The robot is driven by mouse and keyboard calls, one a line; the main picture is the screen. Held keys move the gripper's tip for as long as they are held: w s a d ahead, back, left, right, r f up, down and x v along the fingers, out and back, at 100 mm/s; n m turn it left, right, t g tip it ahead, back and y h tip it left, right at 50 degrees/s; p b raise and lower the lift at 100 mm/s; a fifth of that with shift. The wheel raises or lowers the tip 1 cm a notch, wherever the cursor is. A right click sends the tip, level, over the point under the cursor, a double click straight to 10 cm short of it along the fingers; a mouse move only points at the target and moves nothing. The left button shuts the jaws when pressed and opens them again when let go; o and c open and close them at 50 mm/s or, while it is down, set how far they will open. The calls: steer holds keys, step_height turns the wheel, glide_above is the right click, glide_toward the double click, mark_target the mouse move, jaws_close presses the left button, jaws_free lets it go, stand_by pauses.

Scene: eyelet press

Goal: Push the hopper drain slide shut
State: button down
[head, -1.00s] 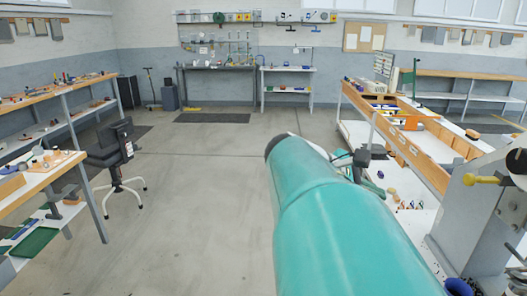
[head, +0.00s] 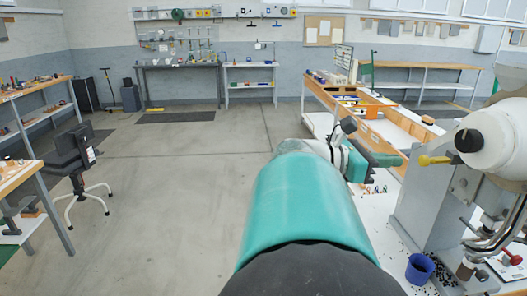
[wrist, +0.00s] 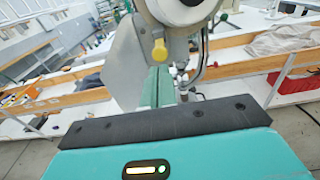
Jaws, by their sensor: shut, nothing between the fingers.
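The press's rounded white hopper (head: 492,140) is at the right edge of the head view. A yellow knob (head: 432,160) sticks out from it to the left; I take it for the drain slide's handle, but cannot see how far the slide is open. In the wrist view the hopper (wrist: 182,10) is at top centre and the yellow knob (wrist: 159,50) hangs below it. My gripper (head: 398,160) is shut and empty, pointing at the press, left of the knob and apparently apart from it. In the wrist view its teal fingers (wrist: 158,88) appear below the knob.
A blue cup (head: 419,268) stands on the white bench below the press, with black eyelets scattered beside it. A red knob (head: 514,257) is at the lower right. A long wooden-sided bench (head: 385,125) runs behind.

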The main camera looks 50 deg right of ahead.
mark_target(422, 159)
steer(key=x, duration=0.5)
steer(key=x, duration=0.3)
steer(key=shift+s+d+r, duration=0.1)
steer(key=shift+d+r, duration=0.05)
steer(key=shift+d, duration=0.05)
steer(key=shift+s+d, duration=0.25)
steer(key=shift+s, duration=0.05)
steer(key=shift+s+r, duration=0.1)
